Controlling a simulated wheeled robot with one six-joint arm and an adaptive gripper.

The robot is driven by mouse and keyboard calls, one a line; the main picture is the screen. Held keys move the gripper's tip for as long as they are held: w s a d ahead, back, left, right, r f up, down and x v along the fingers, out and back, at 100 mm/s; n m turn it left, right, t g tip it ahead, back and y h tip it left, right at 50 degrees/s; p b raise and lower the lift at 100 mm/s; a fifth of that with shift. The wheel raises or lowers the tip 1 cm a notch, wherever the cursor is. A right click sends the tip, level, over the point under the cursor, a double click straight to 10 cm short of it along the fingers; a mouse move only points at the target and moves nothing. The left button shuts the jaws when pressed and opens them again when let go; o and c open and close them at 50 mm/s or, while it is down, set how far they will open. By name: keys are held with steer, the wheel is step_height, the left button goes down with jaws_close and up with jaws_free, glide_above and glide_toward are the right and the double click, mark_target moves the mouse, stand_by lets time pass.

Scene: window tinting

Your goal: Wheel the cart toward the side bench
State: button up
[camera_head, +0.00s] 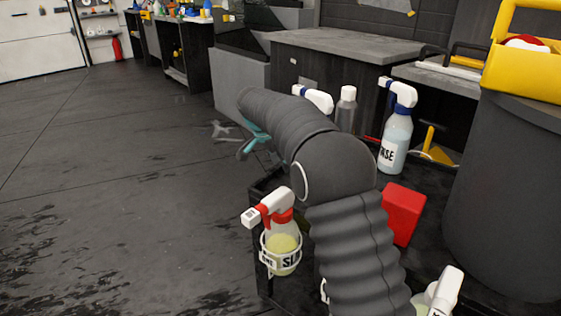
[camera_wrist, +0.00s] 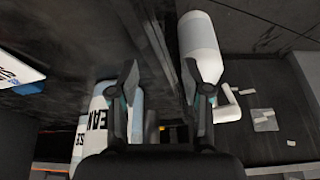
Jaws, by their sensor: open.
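The black cart (camera_head: 282,297) stands low in front of me in the head view, partly hidden by my arm. It carries spray bottles, including a red-headed one (camera_head: 281,250) in a white ring holder at its left edge. My gripper (camera_head: 254,143) is beyond my dark arm, near the cart's far left side; its teal-tipped fingers are mostly hidden there. In the wrist view my gripper (camera_wrist: 168,95) has its fingers apart, with a dark bar or edge showing between them. I cannot tell whether it touches the cart. A grey-topped bench (camera_head: 345,45) stands behind; whether it is the side bench is unclear.
A blue-and-white spray bottle (camera_head: 395,140) and a red block (camera_head: 403,214) are at the right. A large dark bin (camera_head: 505,200) with a yellow caddy (camera_head: 520,70) stands at the right edge. Open, stained floor (camera_head: 130,170) lies at the left.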

steer(key=v, duration=1.2)
steer(key=shift+d, duration=0.1)
